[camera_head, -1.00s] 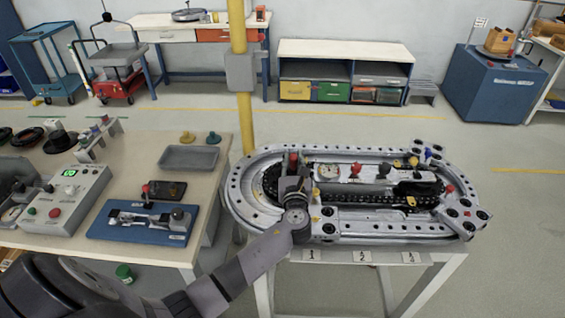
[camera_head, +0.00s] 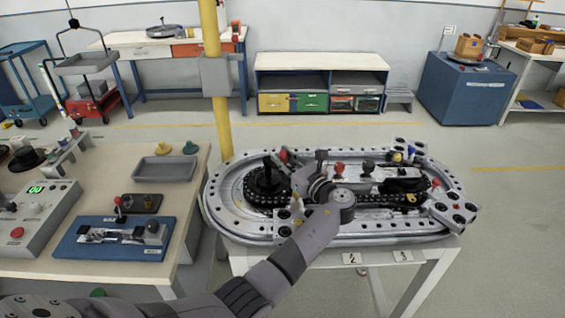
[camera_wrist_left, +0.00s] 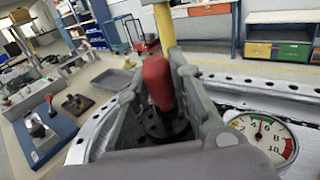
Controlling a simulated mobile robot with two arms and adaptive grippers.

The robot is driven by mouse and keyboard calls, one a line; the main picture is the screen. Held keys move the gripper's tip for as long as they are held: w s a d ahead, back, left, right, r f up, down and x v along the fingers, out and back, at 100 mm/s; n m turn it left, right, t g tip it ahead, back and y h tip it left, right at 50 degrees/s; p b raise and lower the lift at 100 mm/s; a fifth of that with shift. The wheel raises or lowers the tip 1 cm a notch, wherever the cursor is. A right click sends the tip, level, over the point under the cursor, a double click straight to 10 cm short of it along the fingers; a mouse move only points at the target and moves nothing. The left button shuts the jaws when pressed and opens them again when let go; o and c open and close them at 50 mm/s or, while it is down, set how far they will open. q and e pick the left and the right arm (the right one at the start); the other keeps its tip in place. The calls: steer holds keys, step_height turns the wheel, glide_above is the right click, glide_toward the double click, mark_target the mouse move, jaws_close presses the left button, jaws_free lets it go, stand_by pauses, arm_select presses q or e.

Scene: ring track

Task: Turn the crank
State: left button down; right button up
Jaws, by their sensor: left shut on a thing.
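The ring track (camera_head: 235,222) is a grey metal oval with bolt holes and a black chain, on a white stand. The crank has a red handle (camera_head: 283,155) near the track's left end, beside a black upright hub (camera_head: 267,180). My left gripper (camera_head: 293,168) reaches over the track from the front and is shut on the red handle. In the left wrist view the red handle (camera_wrist_left: 158,82) stands between the two grey fingers, with a black round base under it. A dial gauge (camera_wrist_left: 264,136) is at lower right there; my wrist hides it in the head view. My right gripper is not in view.
Red, black and blue knobs (camera_head: 368,166) stand on the track's middle and right. A yellow post (camera_head: 216,120) rises behind its left end. A workbench (camera_head: 190,202) with a blue fixture (camera_head: 112,252) is at left. The floor at right is clear.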

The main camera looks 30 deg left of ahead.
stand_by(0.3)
arm_select(q)
steer(key=c, duration=1.4)
jaws_free()
steer(key=v, duration=0.7)
steer(key=shift+s+d, duration=0.1)
steer(key=shift+d, duration=0.15)
